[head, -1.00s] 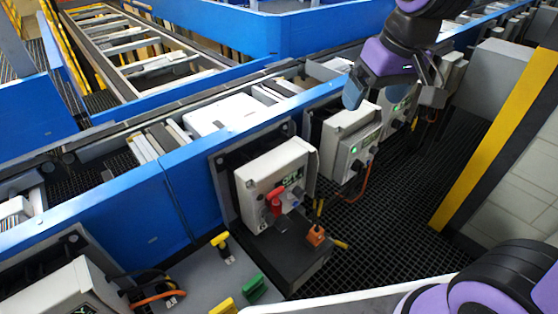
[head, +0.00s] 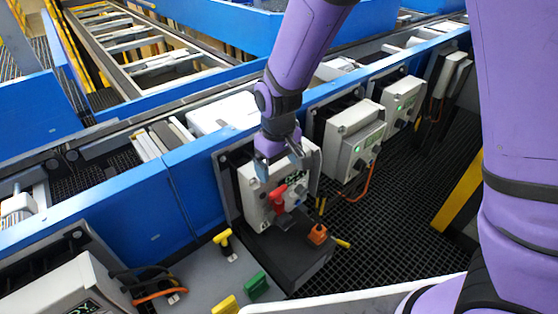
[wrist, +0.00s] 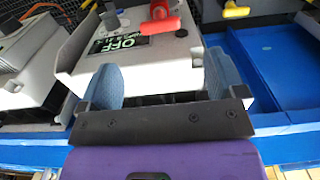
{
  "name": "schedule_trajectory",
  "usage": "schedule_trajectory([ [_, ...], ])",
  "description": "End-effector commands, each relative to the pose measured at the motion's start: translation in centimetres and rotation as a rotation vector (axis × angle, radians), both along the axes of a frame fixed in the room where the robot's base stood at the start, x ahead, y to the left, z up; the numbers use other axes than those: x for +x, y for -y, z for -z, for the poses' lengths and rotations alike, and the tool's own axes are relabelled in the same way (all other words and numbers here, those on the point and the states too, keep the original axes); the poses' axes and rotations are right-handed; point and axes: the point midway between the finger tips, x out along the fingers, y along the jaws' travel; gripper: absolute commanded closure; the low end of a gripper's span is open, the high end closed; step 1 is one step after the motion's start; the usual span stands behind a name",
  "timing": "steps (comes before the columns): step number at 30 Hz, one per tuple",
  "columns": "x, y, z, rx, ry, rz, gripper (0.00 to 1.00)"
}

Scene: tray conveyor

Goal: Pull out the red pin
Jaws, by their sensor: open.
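The red pin (head: 277,197) sits in the front of a white control box (head: 250,186) mounted on the blue conveyor rail. In the wrist view the red pin (wrist: 160,22) is at the top, beside a dark display reading OFF (wrist: 117,43) and a grey knob (wrist: 112,20). My gripper (head: 277,164) is over the top of this box, just above and behind the pin. In the wrist view my gripper (wrist: 160,82) is open, with blue-grey fingers spread wide and nothing between them but the box's top. The pin lies beyond the fingertips.
A dark block with an orange piece (head: 317,235) stands below the box. Yellow (head: 222,240) and green (head: 256,286) handled pieces are on the grey surface in front. Other control boxes (head: 354,140) with green lights line the rail to the right.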

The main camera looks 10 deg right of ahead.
Motion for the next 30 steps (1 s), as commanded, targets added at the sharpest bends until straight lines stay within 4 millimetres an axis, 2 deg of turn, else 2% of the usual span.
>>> schedule_trajectory([
  [12,-0.1,0.1,6.4,-0.002,-0.003,0.001,0.11],
  [18,0.0,0.1,8.9,0.0,-0.002,0.001,0.11],
  [24,0.0,0.0,10.0,0.0,0.0,-0.001,0.11],
  [30,0.0,0.0,10.1,0.001,0.001,-0.001,0.11],
])
